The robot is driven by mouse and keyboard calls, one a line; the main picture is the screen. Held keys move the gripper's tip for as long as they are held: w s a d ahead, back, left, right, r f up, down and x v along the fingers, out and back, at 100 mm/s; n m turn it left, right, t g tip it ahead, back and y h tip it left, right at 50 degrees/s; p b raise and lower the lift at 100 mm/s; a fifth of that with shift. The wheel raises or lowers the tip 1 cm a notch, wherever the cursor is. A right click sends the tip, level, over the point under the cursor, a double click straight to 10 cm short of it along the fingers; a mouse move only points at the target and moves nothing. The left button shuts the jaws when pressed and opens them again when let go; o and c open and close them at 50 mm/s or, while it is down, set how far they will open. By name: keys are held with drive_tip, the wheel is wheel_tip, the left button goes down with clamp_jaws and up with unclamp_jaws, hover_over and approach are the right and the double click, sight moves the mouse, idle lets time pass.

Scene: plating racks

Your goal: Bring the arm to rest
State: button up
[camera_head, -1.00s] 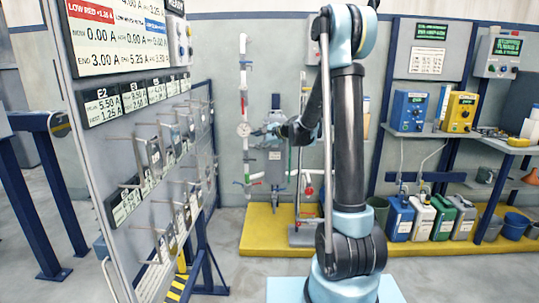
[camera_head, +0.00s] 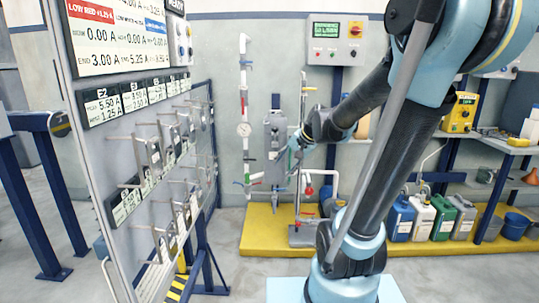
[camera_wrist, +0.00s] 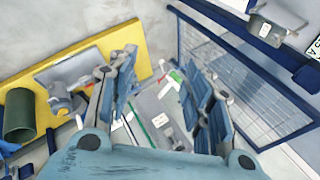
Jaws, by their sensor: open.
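My arm rises from its light blue base at the lower right of the head view, leans right and folds back left through a dark forearm. My gripper (camera_head: 295,156) is at the forearm's left end, small and partly hidden, in front of the wall pipework in the picture. In the wrist view my gripper (camera_wrist: 160,98) shows two blue fingers spread well apart. Nothing is held between them; the floor and wall equipment show through the gap.
A rack panel (camera_head: 98,172) with hanging plates stands at the left. A yellow platform (camera_head: 262,240) lies below the pipework (camera_head: 243,110). A shelf at the right holds a yellow power unit (camera_head: 461,112), with several jugs below. A mesh panel (camera_wrist: 235,95) shows in the wrist view.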

drive_tip(key=s+d+f+n+g+h, duration=0.1)
drive_tip(key=s+d+f+n, duration=0.1)
drive_tip(key=s, duration=0.5)
drive_tip(key=s+d+f+n+g+h, duration=0.1)
drive_tip(key=s+d+f+n+h, duration=0.1)
drive_tip(key=s+d+f, duration=0.2)
drive_tip(key=s+d+f+n+h, duration=0.1)
drive_tip(key=s+d+f+h, duration=0.1)
drive_tip(key=s+d, duration=0.4)
drive_tip(key=s+f, duration=0.1)
drive_tip(key=s, duration=0.4)
drive_tip(key=shift+s+d+f+n+g, duration=0.35)
drive_tip(key=shift+f+n+g, duration=0.05)
drive_tip(key=shift+w+f, duration=0.2)
drive_tip(key=shift+w, duration=0.3)
drive_tip(key=shift+c, duration=0.5)
